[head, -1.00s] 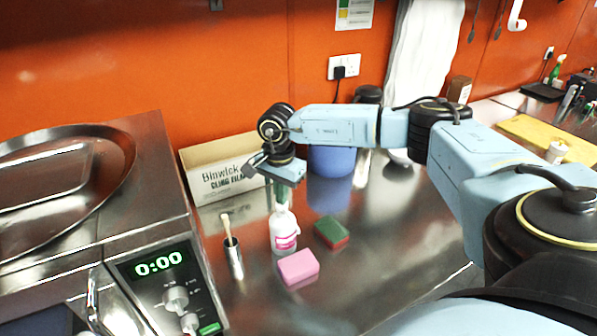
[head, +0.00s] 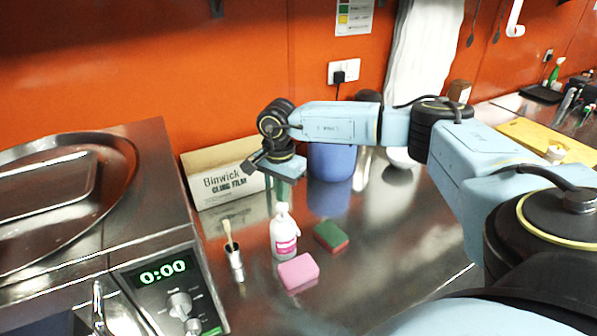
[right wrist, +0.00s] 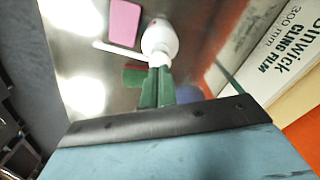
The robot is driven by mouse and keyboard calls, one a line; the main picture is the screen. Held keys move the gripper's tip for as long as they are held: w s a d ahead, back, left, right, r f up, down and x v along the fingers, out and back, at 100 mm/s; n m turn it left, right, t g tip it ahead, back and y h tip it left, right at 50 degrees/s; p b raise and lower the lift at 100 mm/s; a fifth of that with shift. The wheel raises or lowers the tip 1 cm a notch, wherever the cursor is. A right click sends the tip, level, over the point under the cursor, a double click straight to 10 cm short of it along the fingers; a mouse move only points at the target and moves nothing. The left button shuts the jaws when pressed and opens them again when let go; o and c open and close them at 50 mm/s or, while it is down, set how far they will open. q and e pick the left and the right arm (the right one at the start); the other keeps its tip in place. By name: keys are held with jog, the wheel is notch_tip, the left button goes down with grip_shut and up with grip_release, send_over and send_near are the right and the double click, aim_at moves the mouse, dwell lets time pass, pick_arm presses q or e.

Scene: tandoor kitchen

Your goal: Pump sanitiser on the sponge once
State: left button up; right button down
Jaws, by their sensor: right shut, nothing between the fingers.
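A white pump bottle with a pink label (head: 284,238) stands upright on the steel counter. A pink sponge (head: 298,272) lies flat just in front of it, close to its base. My right gripper (head: 282,200) points down directly over the bottle's top, its green fingers shut and empty. In the right wrist view the closed fingers (right wrist: 157,85) end at the white bottle (right wrist: 160,40), and the pink sponge (right wrist: 124,22) lies beyond. I cannot tell whether the fingertips touch the pump head. My left gripper is out of view.
A green and red sponge (head: 331,236) lies right of the bottle. A metal pot with a brush (head: 235,262) stands at left, beside the microwave (head: 165,290). A cling film box (head: 225,180) and blue container (head: 332,163) stand behind.

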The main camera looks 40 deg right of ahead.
notch_tip(320, 180, up, 6)
jog(key=p, duration=0.4)
dwell(0.4)
dwell(0.5)
